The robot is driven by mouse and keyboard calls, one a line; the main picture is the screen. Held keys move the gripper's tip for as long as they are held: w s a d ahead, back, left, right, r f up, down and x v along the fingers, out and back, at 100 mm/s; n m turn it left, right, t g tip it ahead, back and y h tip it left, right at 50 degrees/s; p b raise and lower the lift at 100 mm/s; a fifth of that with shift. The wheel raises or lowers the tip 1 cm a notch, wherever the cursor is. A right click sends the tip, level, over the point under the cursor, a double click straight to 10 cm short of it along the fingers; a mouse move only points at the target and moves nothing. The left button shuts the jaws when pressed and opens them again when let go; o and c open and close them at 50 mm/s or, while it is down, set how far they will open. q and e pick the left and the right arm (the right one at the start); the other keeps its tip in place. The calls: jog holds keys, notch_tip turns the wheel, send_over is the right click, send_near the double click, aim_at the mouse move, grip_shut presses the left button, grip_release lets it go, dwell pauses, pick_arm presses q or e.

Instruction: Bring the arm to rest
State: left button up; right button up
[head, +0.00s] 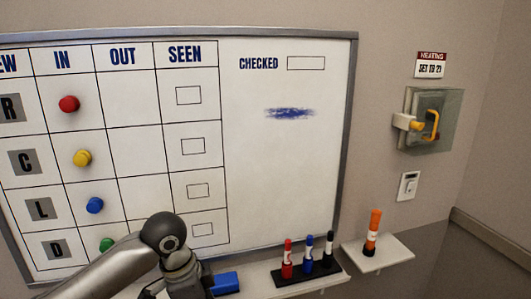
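My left arm (120,262) comes in from the lower left and bends at a dark round joint (165,234) in front of the whiteboard's lower part. Past the joint it runs down and out of the picture at the bottom edge. My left gripper's fingers do not show, so I see neither their opening nor anything in them. My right arm and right gripper are not in view.
The whiteboard (290,180) carries red, yellow, blue and green magnets. A blue block (225,283) lies right beside my arm. Several markers stand in a dark holder (308,272) on the ledge. An orange marker (372,233) stands on a small shelf (395,253). A clear-covered switch (430,120) is on the wall.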

pick_arm(q)
jog(key=s+d+f+n+t+h, duration=0.2)
jog(key=s+d+f+n, duration=0.3)
jog(key=s+f, duration=0.55)
jog(key=s+a+f+n+t+y, duration=0.1)
jog(key=s+a+f+n+y, duration=0.2)
jog(key=s+a, duration=0.35)
jog(key=s+a+f+n+y, duration=0.1)
jog(key=s+a+f+n, duration=0.35)
jog(key=s+a, duration=0.2)
notch_tip(320, 180, down, 27)
jog(key=s+g, duration=0.1)
jog(key=s, duration=0.2)
jog(key=s+a+f+g, duration=0.1)
jog(key=s+a+f, duration=0.1)
jog(key=s+f, duration=1.2)
jog(key=shift+s+a+f+g, duration=0.3)
jog(key=shift+s+f, duration=0.1)
jog(key=shift+s, duration=0.55)
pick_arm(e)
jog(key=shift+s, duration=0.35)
